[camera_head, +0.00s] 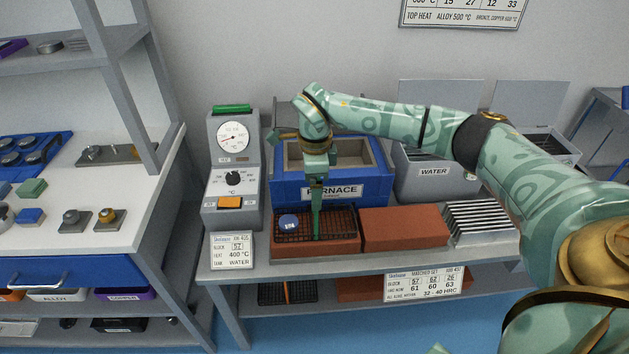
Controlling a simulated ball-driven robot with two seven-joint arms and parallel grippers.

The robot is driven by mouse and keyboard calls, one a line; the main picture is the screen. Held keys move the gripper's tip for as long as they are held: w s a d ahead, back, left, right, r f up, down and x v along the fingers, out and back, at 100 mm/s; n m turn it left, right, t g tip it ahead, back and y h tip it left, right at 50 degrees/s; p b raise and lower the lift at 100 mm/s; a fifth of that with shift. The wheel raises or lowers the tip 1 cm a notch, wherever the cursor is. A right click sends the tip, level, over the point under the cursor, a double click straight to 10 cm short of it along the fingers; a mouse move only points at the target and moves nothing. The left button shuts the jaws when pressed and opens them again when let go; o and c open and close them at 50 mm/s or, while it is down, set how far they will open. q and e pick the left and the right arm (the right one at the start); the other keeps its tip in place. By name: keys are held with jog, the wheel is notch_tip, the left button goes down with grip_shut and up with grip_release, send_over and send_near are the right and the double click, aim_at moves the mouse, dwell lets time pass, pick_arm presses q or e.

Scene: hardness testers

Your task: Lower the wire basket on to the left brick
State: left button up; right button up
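The black wire basket (343,226) is at the left brick (330,247), over its top face. I cannot tell whether it rests on the brick or hangs just above it. A blue round block (288,222) lies in the basket's left part. My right gripper (316,183), on the arm from the right, points down above the basket and appears shut on its upright green handle (316,220). The fingertips are small and hard to make out. The right brick (405,229) is bare.
The blue furnace (382,187) stands behind the bricks, with a control unit (232,165) to its left. A grey water tank (433,184) is behind right. A slatted metal rack (480,222) is right of the right brick. Another basket (300,292) is on the lower shelf.

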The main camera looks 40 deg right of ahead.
jog(key=shift+f, duration=0.15)
jog(key=o, duration=1.4)
jog(key=shift+c, duration=0.2)
pick_arm(q)
jog(key=shift+t, duration=0.3)
jog(key=r+p, duration=0.1)
jog(key=w+r+p, duration=0.1)
jog(key=r+p, duration=0.3)
jog(key=shift+w, duration=0.4)
pick_arm(e)
notch_tip(320, 180, up, 16)
jog(key=shift+r, duration=0.2)
jog(key=shift+a, duration=0.1)
